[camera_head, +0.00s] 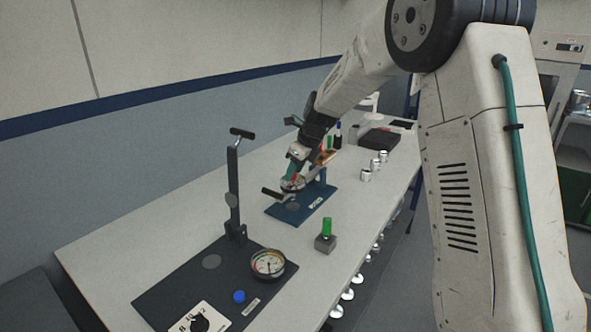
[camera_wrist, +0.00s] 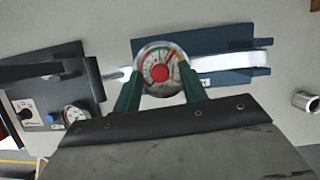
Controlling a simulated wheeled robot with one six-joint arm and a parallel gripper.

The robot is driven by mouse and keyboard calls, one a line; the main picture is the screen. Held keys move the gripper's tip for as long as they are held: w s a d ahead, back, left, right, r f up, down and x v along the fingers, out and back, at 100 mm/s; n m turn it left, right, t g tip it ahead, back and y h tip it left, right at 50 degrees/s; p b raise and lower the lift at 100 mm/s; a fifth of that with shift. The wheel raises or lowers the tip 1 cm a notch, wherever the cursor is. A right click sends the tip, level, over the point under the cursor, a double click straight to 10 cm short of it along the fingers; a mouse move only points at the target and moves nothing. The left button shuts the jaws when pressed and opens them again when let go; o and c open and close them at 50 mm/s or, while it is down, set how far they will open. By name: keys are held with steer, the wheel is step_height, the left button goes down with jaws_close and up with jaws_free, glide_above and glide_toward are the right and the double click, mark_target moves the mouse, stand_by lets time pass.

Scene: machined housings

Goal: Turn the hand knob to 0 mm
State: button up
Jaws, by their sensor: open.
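A round dial (camera_wrist: 160,68) with a coloured scale and a red centre lies between my gripper's (camera_wrist: 161,80) green fingers in the wrist view. The fingers are apart, one on each side of it; I cannot tell whether they touch it. In the head view my gripper (camera_head: 293,178) is low over the blue fixture plate (camera_head: 318,208), and the dial is partly hidden there. A black knob (camera_head: 200,323) sits on a white marked panel (camera_head: 184,326) at the front, also in the wrist view (camera_wrist: 27,105). The dial's reading is too small to tell.
A dark plate (camera_head: 165,292) at the front bears a tall lever stand (camera_head: 234,190), a gauge (camera_head: 268,264) and a blue button (camera_head: 239,297). A green-topped block (camera_head: 326,241) stands on the pale table (camera_head: 110,240). Several metal cylinders (camera_head: 366,175) stand farther back.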

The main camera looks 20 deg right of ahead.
jaws_close()
steer(key=shift+n, duration=0.3)
